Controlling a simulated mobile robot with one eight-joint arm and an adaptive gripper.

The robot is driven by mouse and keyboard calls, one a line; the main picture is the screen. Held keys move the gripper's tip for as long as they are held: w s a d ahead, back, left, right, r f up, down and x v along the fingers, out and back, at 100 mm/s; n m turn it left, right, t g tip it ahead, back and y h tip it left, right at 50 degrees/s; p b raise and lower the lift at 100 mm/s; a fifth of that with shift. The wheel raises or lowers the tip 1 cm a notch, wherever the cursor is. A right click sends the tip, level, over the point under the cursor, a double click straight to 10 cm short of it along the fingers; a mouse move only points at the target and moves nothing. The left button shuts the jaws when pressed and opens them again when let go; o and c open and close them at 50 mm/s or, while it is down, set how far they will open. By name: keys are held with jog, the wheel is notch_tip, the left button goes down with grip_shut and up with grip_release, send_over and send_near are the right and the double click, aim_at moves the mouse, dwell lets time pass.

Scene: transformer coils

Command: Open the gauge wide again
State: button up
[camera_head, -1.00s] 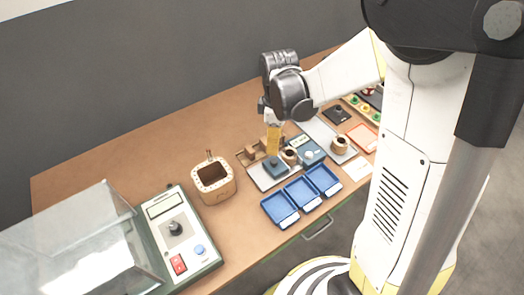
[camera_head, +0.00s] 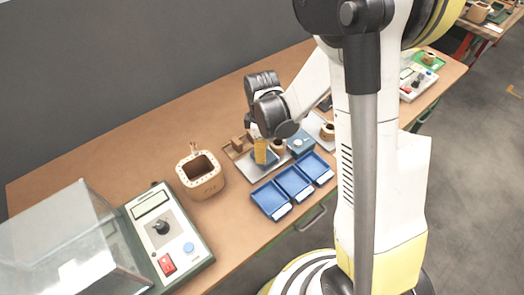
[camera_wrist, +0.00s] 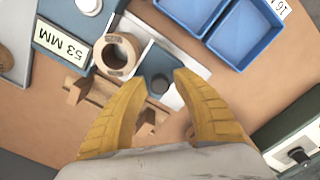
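The gauge is a blue body (camera_wrist: 62,40) reading "53 MM", with a white knob (camera_wrist: 89,5), joined to a pale plate (camera_wrist: 190,70). A blue sliding block with a dark round knob (camera_wrist: 158,84) sits on the plate. A ring-shaped tan coil (camera_wrist: 117,53) stands between body and block; I cannot tell whether it touches both. In the head view the gauge body (camera_head: 300,144) is right of the coil (camera_head: 278,147). My gripper (camera_wrist: 160,78) has yellow fingers apart, one either side of the dark knob, with gaps showing. In the head view my gripper (camera_head: 261,152) is over the block.
A wooden rack (camera_head: 236,150) stands close behind the gauge. Blue trays (camera_head: 270,200) lie in front of it. Another coil (camera_head: 327,131) is to its right. A large wooden pot-like piece (camera_head: 200,180) and a console (camera_head: 165,235) with a glass cover are left. Bare table lies between.

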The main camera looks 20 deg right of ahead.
grip_shut()
jog(key=shift+s+a, duration=0.3)
jog(key=shift+a, duration=0.55)
jog(key=shift+s+a, duration=0.25)
jog(key=shift+a, duration=0.6)
jog(key=shift+d, duration=0.1)
jog(key=shift+o, duration=2.2)
grip_release()
notch_tip(320, 180, up, 12)
jog(key=shift+r, duration=0.1)
